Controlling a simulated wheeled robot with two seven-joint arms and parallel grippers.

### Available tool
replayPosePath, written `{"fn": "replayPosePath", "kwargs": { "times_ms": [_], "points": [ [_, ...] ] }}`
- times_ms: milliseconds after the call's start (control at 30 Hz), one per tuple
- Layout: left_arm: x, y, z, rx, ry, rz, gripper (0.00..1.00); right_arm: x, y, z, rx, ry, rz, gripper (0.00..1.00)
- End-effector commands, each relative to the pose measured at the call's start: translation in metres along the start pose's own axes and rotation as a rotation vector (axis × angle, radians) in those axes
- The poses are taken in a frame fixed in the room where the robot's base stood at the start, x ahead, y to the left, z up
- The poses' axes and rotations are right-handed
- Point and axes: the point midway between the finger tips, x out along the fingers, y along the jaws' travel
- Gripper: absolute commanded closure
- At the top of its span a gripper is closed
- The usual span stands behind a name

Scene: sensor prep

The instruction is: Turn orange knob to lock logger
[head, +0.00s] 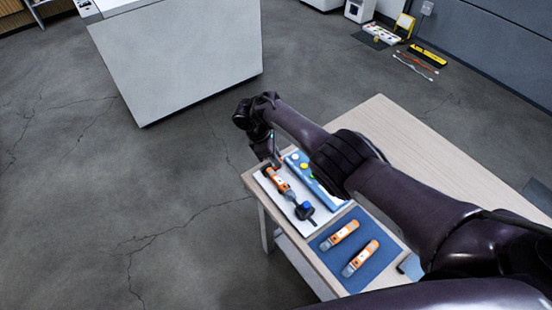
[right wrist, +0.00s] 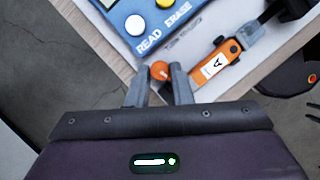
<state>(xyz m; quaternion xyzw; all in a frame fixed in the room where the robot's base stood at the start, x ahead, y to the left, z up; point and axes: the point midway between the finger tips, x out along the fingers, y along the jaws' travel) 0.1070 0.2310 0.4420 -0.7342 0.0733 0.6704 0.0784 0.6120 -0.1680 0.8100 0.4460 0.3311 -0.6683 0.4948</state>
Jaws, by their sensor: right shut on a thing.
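My right gripper (right wrist: 160,78) is shut on the orange knob (right wrist: 160,69), with one grey finger on each side of it. In the head view my right gripper (head: 270,155) is at the far left corner of the table, and the knob is hard to make out there. An orange logger (right wrist: 217,66) labelled A lies just right of the knob, its grey end at a dark holder with a black and blue part. It also shows in the head view (head: 280,184) on a white board (head: 307,226). My left gripper is not in view.
A blue reader (right wrist: 137,22) with READ and ERASE buttons stands beside the logger. Two more orange loggers (head: 345,232) (head: 361,258) lie on a blue mat (head: 332,258) at the table's near end. The wooden table (head: 385,125) is clear beyond my arm.

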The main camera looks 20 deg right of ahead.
Motion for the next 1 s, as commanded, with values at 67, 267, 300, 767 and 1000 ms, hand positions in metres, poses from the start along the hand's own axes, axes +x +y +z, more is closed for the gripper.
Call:
{"fn": "replayPosePath", "kwargs": {
  "times_ms": [67, 267, 300, 767, 1000],
  "points": [
    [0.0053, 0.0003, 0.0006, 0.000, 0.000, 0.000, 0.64, 0.0013, 0.0001, -0.0021, 0.038, 0.003, -0.017, 1.00],
    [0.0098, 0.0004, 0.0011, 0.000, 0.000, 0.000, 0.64, 0.0009, 0.0007, -0.0015, 0.108, 0.002, -0.046, 1.00],
    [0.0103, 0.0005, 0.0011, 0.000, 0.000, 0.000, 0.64, 0.0007, 0.0008, -0.0015, 0.118, 0.002, -0.050, 1.00],
    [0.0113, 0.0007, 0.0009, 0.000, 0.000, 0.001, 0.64, -0.0008, 0.0017, -0.0011, 0.145, 0.003, -0.059, 1.00],
    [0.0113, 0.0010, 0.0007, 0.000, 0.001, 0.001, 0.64, -0.0008, 0.0019, -0.0008, 0.145, 0.003, -0.059, 0.65]
  ]
}}
